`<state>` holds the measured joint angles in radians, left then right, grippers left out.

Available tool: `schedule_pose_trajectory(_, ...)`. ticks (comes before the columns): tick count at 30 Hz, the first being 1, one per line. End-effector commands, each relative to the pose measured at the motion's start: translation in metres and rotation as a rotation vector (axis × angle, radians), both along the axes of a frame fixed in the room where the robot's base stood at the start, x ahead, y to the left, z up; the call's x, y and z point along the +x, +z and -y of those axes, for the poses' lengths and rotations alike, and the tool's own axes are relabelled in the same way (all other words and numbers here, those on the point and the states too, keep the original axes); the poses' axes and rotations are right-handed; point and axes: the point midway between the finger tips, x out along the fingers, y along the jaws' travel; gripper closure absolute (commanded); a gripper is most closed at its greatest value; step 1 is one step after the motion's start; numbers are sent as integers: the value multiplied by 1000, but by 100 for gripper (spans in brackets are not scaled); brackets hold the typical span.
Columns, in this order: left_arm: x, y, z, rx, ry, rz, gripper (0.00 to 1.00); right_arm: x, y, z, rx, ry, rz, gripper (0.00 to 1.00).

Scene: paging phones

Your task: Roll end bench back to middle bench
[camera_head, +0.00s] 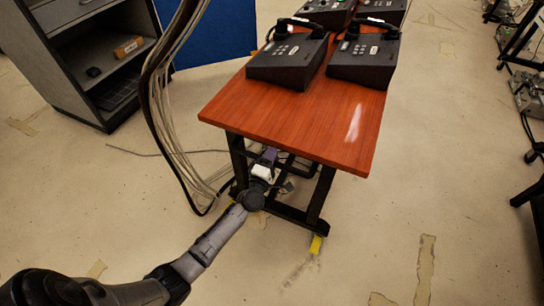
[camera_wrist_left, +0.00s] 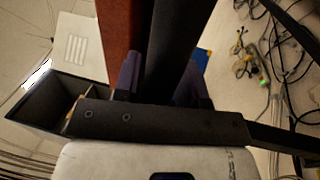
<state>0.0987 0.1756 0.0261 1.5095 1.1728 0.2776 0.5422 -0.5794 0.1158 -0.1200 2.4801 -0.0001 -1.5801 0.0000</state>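A bench with a reddish wooden top (camera_head: 290,118) and a dark metal frame stands in the middle of the head view. Its wheels have yellow parts. The edge of the top also shows in the left wrist view (camera_wrist_left: 118,30). My left gripper (camera_head: 265,160) is under the near edge of the top, at the frame. In the left wrist view its purple fingers (camera_wrist_left: 160,85) lie on both sides of a dark frame bar (camera_wrist_left: 172,35) that fills the gap between them. My right gripper is in neither view. I cannot tell which bench is the middle one.
Several black phones (camera_head: 288,60) stand on the far part of the top. A grey cabinet (camera_head: 60,60) and hanging cables (camera_head: 160,110) are at the left. Dark legs and cables stand at the right edge. The floor (camera_head: 440,160) right of the bench is clear.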

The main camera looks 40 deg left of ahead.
Motion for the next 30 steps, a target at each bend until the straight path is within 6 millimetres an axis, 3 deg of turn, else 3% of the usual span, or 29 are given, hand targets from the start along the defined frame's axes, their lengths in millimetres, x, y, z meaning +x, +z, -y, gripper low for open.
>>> schedule_pose_trajectory(1,1,7,0,3,2,14,52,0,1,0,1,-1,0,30)
schedule_pose_trajectory(5,-7,6,3,4,1,12,52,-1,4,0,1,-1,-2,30)
schedule_pose_trajectory(21,-100,-18,28,2,-1,-1,52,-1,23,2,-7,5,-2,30)
schedule_pose_trajectory(30,-127,-25,36,1,-1,0,52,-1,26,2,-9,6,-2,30)
